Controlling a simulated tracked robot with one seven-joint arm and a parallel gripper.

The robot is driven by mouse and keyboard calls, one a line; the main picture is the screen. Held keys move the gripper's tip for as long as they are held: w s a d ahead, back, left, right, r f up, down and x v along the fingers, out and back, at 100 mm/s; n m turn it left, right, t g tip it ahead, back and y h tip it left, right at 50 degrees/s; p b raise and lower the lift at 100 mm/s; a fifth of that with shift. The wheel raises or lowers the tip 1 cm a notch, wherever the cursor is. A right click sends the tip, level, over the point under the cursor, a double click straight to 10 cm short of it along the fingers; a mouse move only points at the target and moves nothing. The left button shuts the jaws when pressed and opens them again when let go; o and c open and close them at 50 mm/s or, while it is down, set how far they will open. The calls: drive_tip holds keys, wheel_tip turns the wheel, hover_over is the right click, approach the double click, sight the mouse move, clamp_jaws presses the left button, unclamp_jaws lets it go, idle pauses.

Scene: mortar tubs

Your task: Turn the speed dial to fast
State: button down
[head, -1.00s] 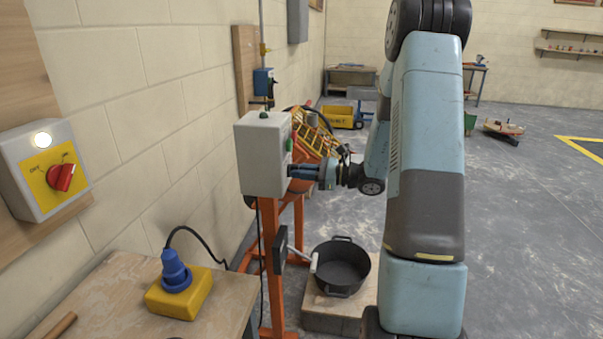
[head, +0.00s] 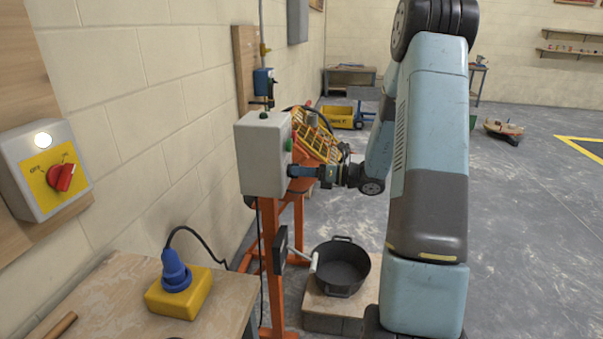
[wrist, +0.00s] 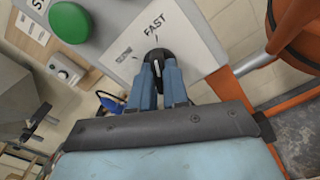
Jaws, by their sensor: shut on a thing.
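The speed dial (wrist: 157,55) is a small black knob on the white face of a grey control box (head: 262,160). In the wrist view my gripper (wrist: 160,68) has its two blue fingers closed on either side of the knob. A pale line shows on the knob between the fingers, lying roughly along them. The printed word FAST (wrist: 154,26) sits just above the knob. Another small mark (wrist: 124,55) lies to its left, too small to read. In the head view my gripper (head: 300,171) meets the box's right face; the dial is hidden there.
A green button (wrist: 70,22) is on the same panel. The box stands on an orange frame (head: 270,270) beside an orange mixer with a yellow grille (head: 317,140). A black tub (head: 341,267) sits below on a block. A bench with a yellow-blue plug (head: 178,290) is at front left.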

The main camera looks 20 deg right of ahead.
drive_tip(key=shift+w+m, duration=0.1)
drive_tip(key=shift+m, duration=0.4)
drive_tip(key=c, duration=1.1)
unclamp_jaws()
drive_tip(key=v, duration=1.3)
drive_tip(key=shift+s+d+f, duration=0.1)
drive_tip(key=shift+s+d, duration=0.1)
drive_tip(key=shift+d, duration=0.15)
